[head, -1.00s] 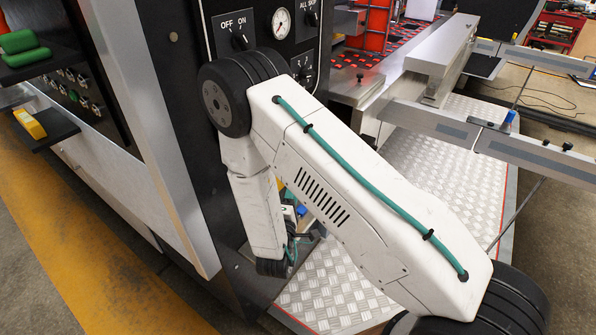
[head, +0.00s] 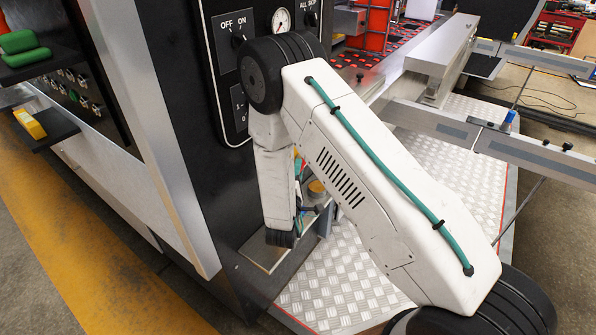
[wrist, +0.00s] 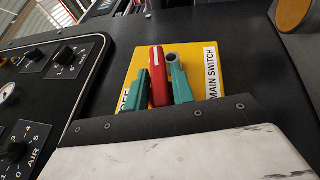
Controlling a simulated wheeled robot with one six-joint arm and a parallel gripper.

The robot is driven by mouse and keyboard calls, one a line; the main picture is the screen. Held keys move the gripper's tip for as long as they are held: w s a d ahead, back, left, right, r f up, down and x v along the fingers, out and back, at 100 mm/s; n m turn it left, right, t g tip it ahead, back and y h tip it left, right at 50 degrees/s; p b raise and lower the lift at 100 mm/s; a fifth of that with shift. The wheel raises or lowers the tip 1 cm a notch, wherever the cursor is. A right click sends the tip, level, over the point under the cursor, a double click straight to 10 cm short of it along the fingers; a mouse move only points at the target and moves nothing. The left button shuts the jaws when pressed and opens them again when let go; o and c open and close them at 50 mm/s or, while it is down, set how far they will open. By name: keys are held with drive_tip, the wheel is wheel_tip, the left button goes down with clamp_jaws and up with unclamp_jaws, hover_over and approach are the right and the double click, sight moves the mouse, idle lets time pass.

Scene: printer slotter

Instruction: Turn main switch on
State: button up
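In the wrist view a red switch handle (wrist: 157,75) stands on a yellow plate (wrist: 210,62) lettered MAIN SWITCH at the right. Letters that look like OFF are at the plate's lower left, partly covered. My gripper (wrist: 160,78) has its two green fingers at the plate, one on each side of the red handle and very close to it. I cannot tell whether they press on it. The handle's lower end is hidden behind my gripper's body. In the head view my arm hides the main switch and my gripper.
A black panel with an OFF/ON knob (head: 238,41) and a gauge (head: 280,20) rises behind my arm. A checker-plate step (head: 440,170) lies to the right. Metal rails (head: 545,158) reach out at the right. An AIR dial (wrist: 15,150) is at the wrist view's left.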

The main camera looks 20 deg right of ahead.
clamp_jaws()
drive_tip(key=shift+r+m+g+y, duration=0.1)
drive_tip(key=shift+m+g+y, duration=0.2)
drive_tip(key=shift+g+y, duration=0.15)
drive_tip(key=shift+m+g+y, duration=0.25)
drive_tip(key=shift+m+g, duration=0.05)
drive_tip(key=shift+g, duration=0.35)
drive_tip(key=o, duration=0.6)
unclamp_jaws()
drive_tip(key=shift+w+a, duration=0.1)
drive_tip(key=shift+c, duration=0.2)
drive_tip(key=v, duration=0.8)
